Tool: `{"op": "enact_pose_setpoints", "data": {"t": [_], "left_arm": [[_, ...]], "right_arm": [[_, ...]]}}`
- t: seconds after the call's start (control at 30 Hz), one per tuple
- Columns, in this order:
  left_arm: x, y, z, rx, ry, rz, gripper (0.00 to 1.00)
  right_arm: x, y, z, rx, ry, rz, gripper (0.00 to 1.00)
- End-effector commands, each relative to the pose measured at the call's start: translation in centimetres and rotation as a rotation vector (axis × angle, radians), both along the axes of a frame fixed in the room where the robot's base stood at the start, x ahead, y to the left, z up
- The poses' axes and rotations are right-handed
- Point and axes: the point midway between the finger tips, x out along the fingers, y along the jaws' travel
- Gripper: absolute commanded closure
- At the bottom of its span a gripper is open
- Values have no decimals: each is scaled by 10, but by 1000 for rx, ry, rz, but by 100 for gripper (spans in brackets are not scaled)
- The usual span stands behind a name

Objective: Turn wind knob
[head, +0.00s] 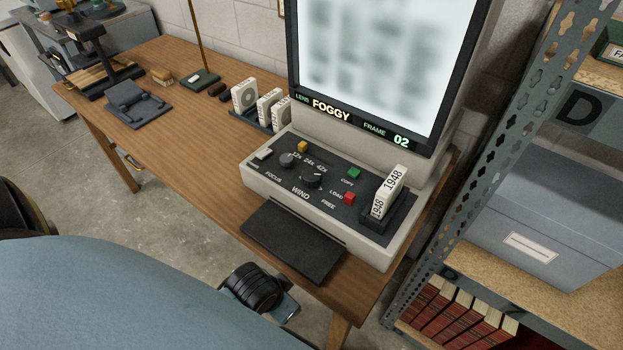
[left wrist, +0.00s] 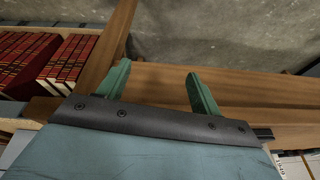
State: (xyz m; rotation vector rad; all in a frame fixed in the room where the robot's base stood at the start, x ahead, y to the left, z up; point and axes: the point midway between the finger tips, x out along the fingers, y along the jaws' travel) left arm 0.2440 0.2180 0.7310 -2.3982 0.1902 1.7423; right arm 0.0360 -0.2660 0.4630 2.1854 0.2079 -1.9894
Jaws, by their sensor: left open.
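The wind knob (head: 312,181) is a dark round knob on the sloped black panel of the microfilm reader (head: 260,183), just above the printed word WIND. A smaller focus knob (head: 287,160) sits to its upper left. The lit screen (head: 375,65) shows blurred content, with LENS FOGGY and FRAME 02 below. My left gripper (left wrist: 158,88) shows in the left wrist view with two green fingers apart and nothing between them. Wood of the table shows behind them. The wind knob is not in that view.
A black tray (head: 293,243) projects at the reader's front. Red (head: 349,198), green (head: 354,173) and yellow (head: 302,146) buttons and an upright 1948 box (head: 389,191) stand around the knob. A metal shelf (head: 505,130) stands close on the right. The table's left front (head: 185,125) is clear.

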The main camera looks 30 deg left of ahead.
Motion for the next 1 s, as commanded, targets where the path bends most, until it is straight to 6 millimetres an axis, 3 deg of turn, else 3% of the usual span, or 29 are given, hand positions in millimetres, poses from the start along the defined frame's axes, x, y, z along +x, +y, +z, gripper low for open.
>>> {"op": "enact_pose_setpoints", "data": {"t": [0.27, 0.4, 0.57, 0.67, 0.83, 0.9, 1.0], "left_arm": [[15, 2, 67, 20, -101, -16, 35], [79, 3, 114, 130, -371, -127, 35], [141, -5, 162, 265, -655, -265, 35], [179, -17, 202, 377, -862, -380, 35], [229, -62, 296, 658, -1310, -671, 35], [236, -89, 333, 798, -1502, -823, 35], [232, -130, 371, 1009, -1752, -1065, 35]], "right_arm": [[1, 1, -19, 0, -2, 0, 64], [0, 1, -22, 1, 0, 0, 64], [-2, 1, -22, 2, 2, -1, 64], [-2, 2, -23, 1, 3, -1, 64], [-3, 2, -24, 2, 6, -1, 64], [-3, 1, -24, 2, 6, -2, 64], [-3, 1, -25, 1, 6, -2, 64]]}}
